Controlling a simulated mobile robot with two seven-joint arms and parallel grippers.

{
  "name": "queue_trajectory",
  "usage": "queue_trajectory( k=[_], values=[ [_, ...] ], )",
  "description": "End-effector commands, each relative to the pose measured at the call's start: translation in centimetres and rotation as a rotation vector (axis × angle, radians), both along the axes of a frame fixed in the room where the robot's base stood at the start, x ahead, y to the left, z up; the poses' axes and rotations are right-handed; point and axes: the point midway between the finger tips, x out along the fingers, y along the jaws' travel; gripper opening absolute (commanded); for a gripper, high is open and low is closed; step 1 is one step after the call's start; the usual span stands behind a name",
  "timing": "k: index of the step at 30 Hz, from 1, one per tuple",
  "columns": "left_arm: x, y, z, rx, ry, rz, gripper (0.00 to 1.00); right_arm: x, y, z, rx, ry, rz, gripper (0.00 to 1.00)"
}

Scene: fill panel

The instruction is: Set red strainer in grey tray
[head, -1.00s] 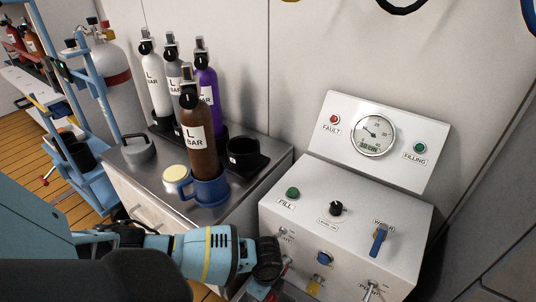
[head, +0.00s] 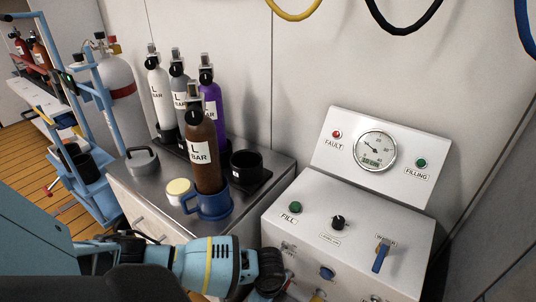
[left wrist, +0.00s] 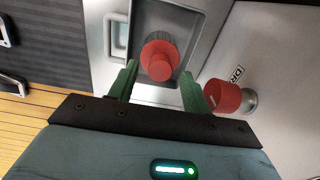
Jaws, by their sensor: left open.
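In the left wrist view, my left gripper (left wrist: 159,76) is open, with its green fingers on either side of a round red piece (left wrist: 160,58), which looks like the strainer. The piece lies over a grey tray-like recess (left wrist: 190,22); I cannot tell whether it rests on the bottom or whether a finger touches it. In the head view my left arm reaches in from the lower left to the front of the white panel, and its fingers are hidden below the picture edge. My right gripper is in neither view.
A red knob (left wrist: 225,95) on the panel is close to the right finger. The white fill panel (head: 350,225) stands at right. A metal cabinet (head: 262,205) at left holds a brown cylinder (head: 206,155) in a blue mug (head: 207,204), a black cup (head: 246,166) and several other cylinders.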

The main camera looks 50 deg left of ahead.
Motion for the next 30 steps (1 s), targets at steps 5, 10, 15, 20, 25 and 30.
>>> queue_trajectory(
  k=[5, 10, 15, 20, 25, 30],
  values=[
    [0.2, 0.0, 4.3, 0.0, -0.008, -0.001, 0.49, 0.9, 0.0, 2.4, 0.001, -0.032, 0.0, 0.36],
    [0.1, 0.0, 7.6, -0.001, -0.006, -0.001, 0.49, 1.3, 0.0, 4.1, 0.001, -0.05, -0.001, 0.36],
    [0.1, 0.0, 9.7, -0.001, -0.004, 0.0, 0.49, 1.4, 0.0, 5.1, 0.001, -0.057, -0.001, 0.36],
    [0.0, 0.0, 10.5, 0.0, -0.002, 0.001, 0.49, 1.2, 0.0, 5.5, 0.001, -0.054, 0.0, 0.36],
    [0.0, 0.0, 10.5, 0.0, -0.001, 0.001, 0.49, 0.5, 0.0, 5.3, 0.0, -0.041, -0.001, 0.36],
    [0.0, 0.0, 10.5, -0.001, -0.001, 0.001, 0.49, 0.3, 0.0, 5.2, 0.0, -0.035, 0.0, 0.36]
  ],
)
